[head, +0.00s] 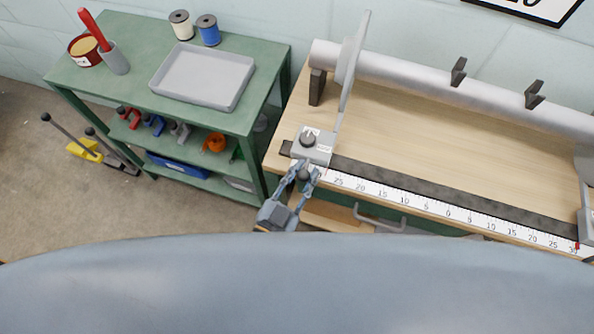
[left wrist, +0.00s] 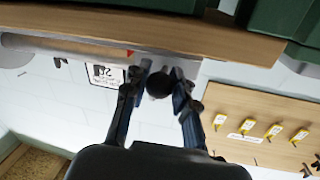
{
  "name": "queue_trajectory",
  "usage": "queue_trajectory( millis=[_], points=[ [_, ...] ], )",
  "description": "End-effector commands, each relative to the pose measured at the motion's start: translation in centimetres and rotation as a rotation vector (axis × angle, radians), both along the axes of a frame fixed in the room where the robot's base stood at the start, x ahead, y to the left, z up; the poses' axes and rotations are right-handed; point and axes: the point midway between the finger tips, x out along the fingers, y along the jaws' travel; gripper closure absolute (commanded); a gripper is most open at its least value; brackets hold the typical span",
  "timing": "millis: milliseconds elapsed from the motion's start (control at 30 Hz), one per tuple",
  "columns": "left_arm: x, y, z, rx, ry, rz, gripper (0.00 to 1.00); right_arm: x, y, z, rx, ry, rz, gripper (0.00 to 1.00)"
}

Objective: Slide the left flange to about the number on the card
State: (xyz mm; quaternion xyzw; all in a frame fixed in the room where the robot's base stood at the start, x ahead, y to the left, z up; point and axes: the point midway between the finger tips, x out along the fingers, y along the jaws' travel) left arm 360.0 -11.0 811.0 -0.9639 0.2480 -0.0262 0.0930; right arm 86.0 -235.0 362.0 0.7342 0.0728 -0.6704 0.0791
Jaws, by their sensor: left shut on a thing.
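The left flange (head: 350,62) is a thin grey disc at the left end of the silver roller, seen nearly edge-on. Its grey carriage (head: 318,153), with a black knob on top, sits at the left end of the dark rail, just left of the 25 mark. My left gripper (head: 304,175) is shut on the dark round handle knob (left wrist: 159,85) at the carriage's front. A red pointer (left wrist: 130,53) shows beside the fingers in the left wrist view. The card (head: 525,6) is cut off at the top; its number looks like 20. My right gripper is out of view.
The white scale (head: 440,210) runs along the bench front, with 0 near its middle. The right flange's carriage (head: 586,225) stands near 30 at the right edge. The rail between is clear. A green cart (head: 130,55) with a grey tray (head: 203,103) stands left.

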Motion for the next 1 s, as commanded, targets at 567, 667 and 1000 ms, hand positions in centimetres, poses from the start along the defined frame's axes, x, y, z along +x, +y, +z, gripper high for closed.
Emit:
queue_trajectory(
  millis=[567,667,1000],
  points=[
    [-2.6,-7.5,-0.1,0.002,0.006,-0.008,1.0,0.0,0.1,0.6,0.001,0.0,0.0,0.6],
    [-2.6,-7.5,-0.1,0.002,0.006,-0.007,1.0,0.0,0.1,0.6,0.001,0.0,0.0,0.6],
    [-2.6,-7.5,-0.1,0.0,0.005,-0.007,0.5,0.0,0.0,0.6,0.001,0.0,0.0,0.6]
  ],
)
